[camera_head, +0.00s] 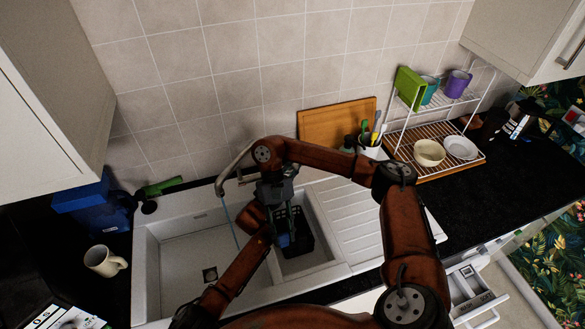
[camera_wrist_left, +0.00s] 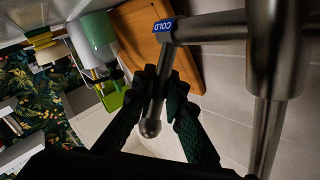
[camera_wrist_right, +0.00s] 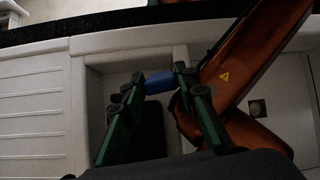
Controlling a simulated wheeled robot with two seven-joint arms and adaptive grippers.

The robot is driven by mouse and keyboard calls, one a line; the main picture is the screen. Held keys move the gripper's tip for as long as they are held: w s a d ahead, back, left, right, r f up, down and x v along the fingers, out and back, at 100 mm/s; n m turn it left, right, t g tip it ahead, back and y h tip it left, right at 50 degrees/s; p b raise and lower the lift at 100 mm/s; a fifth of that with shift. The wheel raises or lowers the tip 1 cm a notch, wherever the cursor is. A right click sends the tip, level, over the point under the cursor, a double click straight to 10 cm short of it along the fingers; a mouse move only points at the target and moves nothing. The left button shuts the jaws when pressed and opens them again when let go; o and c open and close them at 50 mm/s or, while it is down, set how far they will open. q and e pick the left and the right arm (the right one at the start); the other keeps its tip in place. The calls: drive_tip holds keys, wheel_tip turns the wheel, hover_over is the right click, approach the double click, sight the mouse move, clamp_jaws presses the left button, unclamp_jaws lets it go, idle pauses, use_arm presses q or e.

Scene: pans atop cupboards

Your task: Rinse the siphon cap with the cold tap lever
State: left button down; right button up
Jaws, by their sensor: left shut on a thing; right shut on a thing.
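The blue siphon cap (camera_wrist_right: 159,83) is between the fingertips of my right gripper (camera_wrist_right: 158,76), which is shut on it. In the head view the right gripper (camera_head: 289,226) points down over the smaller sink bowl, with the cap (camera_head: 284,240) low between its fingers. My left gripper (camera_wrist_left: 166,84) is shut on the metal cold tap lever (camera_wrist_left: 152,118), below a blue COLD label (camera_wrist_left: 163,28). In the head view the left gripper and lever are mostly hidden behind my arms. The tap spout (camera_head: 232,166) curves over the larger bowl. A thin light-blue line, looking like water, falls from it.
The white sink (camera_head: 146,280) has a large left bowl, a small right bowl holding a black basket (camera_head: 305,240), and a ribbed drainer (camera_head: 345,220). A mug (camera_head: 104,261) stands at left. A dish rack (camera_head: 402,122) and chopping board (camera_head: 330,124) stand behind right.

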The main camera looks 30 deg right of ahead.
use_arm(q)
drive_tip(key=shift+w+r, duration=0.15)
drive_tip(key=shift+r, duration=0.05)
drive_tip(key=shift+w+n+y, duration=0.2)
drive_tip(key=shift+n+y, duration=0.2)
drive_tip(key=shift+n, duration=0.1)
drive_tip(key=shift+d, duration=0.1)
drive_tip(key=c, duration=2)
unclamp_jaws()
drive_tip(key=shift+o, duration=0.2)
drive_tip(key=v, duration=1.2)
